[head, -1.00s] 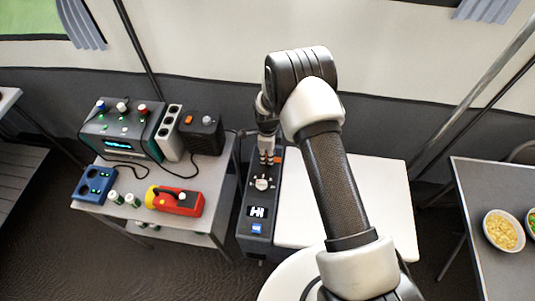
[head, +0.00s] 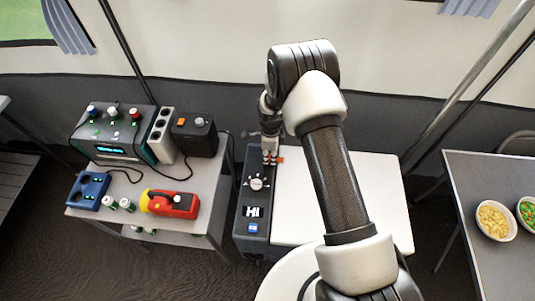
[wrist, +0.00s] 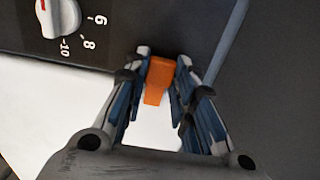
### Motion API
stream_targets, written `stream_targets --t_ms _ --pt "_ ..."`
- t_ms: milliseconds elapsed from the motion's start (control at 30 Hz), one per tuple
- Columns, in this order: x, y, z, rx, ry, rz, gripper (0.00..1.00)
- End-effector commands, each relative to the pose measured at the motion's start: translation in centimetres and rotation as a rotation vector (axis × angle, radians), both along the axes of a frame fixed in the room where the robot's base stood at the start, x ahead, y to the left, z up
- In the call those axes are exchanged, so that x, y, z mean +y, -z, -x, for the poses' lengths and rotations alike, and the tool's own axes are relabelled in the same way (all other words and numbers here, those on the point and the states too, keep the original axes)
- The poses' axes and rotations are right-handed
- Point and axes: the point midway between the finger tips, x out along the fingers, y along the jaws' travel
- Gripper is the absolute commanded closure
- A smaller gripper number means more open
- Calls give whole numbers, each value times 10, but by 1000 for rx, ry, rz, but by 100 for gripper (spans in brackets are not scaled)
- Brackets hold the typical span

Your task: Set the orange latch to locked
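The orange latch (wrist: 160,72) sits between the two fingertips of my gripper (wrist: 162,60) in the wrist view, with a fingertip close against each side. My gripper looks shut on it. In the head view the gripper (head: 270,157) points down at the far right edge of the dark appliance (head: 246,226), and the orange latch (head: 280,159) shows just right of the fingers. Its mount on the appliance is partly hidden, and no locked or unlocked mark is readable.
The appliance's top has a white dial (head: 256,183), a display (head: 253,212) and a blue button. A white table (head: 345,190) adjoins it on the right. A grey cart (head: 197,226) with devices and a red-yellow torch (head: 170,204) stands left. Food bowls (head: 493,221) are far right.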

Motion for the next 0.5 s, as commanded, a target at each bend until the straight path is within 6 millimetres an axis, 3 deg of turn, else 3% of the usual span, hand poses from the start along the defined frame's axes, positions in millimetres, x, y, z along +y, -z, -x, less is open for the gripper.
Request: stream_targets --t_ms 300,500 --pt "-1 0 1 2 0 2 55" --pt "-1 0 0 2 0 1 55"
